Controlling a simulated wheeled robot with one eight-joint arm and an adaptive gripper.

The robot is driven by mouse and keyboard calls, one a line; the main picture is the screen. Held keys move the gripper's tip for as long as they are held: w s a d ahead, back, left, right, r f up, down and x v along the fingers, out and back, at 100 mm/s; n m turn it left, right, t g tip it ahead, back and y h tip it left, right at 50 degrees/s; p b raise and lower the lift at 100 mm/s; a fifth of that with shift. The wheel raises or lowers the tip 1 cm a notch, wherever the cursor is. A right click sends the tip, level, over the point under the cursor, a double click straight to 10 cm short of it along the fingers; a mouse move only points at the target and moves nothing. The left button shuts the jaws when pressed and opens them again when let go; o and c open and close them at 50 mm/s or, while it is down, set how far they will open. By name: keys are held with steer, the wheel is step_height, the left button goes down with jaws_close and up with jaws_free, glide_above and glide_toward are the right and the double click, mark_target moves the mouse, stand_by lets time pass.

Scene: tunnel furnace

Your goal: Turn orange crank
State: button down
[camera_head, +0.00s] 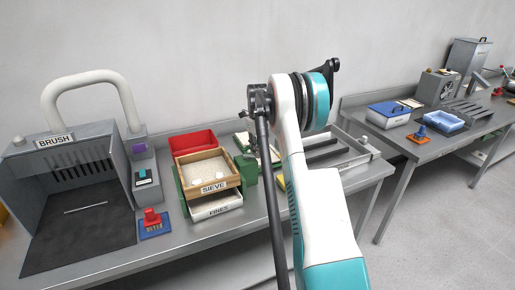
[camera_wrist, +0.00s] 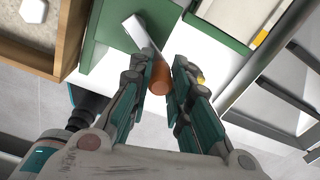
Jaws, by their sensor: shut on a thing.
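The crank's orange handle (camera_wrist: 161,80) shows near the middle of the wrist view. A pale metal crank arm (camera_wrist: 138,32) runs from it up to the left, over a green housing (camera_wrist: 104,52). My gripper (camera_wrist: 160,73) is shut on the orange handle, with one dark finger on each side of it. In the head view the green housing (camera_head: 247,172) stands just right of the sieve. There my arm hides the crank handle, and the gripper's grip cannot be made out.
A wooden sieve box (camera_head: 208,168) sits above a white fines tray (camera_head: 217,207), left of the green housing. A red tray (camera_head: 193,142) is behind it. A red stamp on a blue pad (camera_head: 154,225) and the brush booth (camera_head: 75,190) stand farther left. A second table (camera_head: 415,140) is at right.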

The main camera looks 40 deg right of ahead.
steer(key=shift+s+a+m, duration=0.25)
steer(key=shift+a+m, duration=0.15)
steer(key=shift+m, duration=0.6)
steer(key=shift+s+a+m, duration=0.25)
steer(key=shift+a+m, duration=0.1)
steer(key=shift+m, duration=0.65)
steer(key=c, duration=1.4)
jaws_free()
steer(key=shift+c, duration=0.2)
step_height(320, 180, up, 12)
